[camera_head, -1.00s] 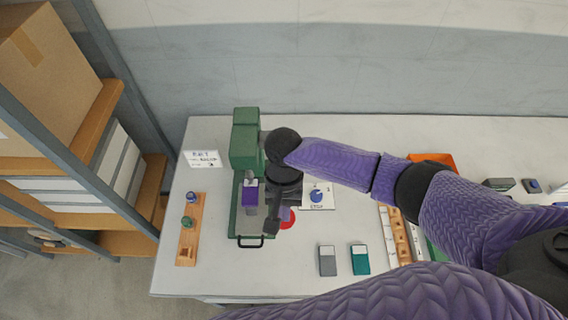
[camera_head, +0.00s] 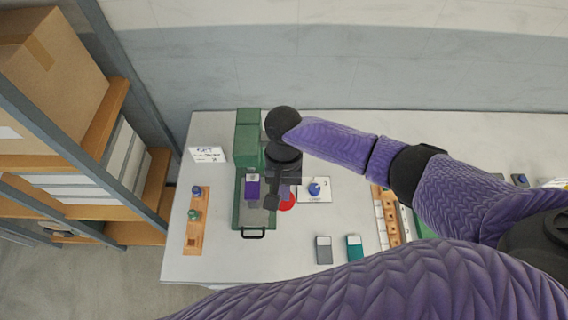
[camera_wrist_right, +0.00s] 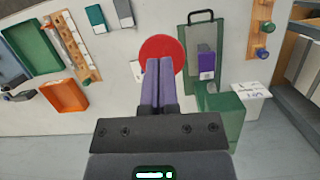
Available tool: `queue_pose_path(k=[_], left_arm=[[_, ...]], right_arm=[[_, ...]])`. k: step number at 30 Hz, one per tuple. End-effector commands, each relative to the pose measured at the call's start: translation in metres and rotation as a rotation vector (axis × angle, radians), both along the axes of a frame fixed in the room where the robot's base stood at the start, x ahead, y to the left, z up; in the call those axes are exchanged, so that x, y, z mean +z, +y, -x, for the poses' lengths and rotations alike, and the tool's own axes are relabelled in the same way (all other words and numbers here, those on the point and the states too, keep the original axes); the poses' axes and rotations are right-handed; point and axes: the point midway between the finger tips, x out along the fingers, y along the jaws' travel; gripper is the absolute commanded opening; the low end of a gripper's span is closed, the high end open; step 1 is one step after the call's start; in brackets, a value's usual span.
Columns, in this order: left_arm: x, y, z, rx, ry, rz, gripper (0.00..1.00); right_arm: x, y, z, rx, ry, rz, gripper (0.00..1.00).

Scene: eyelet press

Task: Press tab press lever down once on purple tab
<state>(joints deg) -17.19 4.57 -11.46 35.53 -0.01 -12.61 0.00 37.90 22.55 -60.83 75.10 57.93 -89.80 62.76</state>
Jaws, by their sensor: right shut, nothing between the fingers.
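The green tab press (camera_head: 247,145) stands on the left part of the table, with a black loop handle at the front of its base. A purple tab (camera_head: 252,187) sits on its grey bed; it also shows in the right wrist view (camera_wrist_right: 207,62). A round red disc (camera_head: 287,201) lies right of the press and shows large in the wrist view (camera_wrist_right: 162,50). I cannot tell if it belongs to the lever. My right gripper (camera_wrist_right: 160,66) is shut and empty, its fingertips overlapping the disc in view. My left gripper is not in view.
A wooden peg rack (camera_head: 195,222) stands left of the press, and a white sign (camera_head: 207,154) behind it. A card with a blue knob (camera_head: 314,189) lies to the right. Grey (camera_head: 323,250) and teal (camera_head: 354,248) blocks lie in front. A shelf stands left of the table.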

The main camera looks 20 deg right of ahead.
Motion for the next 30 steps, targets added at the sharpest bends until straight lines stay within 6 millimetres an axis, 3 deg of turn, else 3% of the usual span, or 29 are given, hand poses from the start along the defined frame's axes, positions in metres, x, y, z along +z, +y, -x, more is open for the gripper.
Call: queue_pose_path(k=[1, 7, 15, 30], left_arm=[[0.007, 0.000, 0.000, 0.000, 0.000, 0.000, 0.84], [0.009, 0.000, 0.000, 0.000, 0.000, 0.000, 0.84], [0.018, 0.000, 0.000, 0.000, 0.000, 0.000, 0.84], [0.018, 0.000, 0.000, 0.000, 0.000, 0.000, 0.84]], right_arm=[[0.008, 0.000, -0.001, 0.000, 0.000, 0.000, 0.00], [0.012, -0.001, -0.003, 0.000, 0.000, 0.000, 0.00], [0.035, -0.003, -0.010, 0.000, 0.000, -0.001, 0.00], [0.064, -0.006, -0.018, -0.001, 0.000, -0.001, 0.00]])
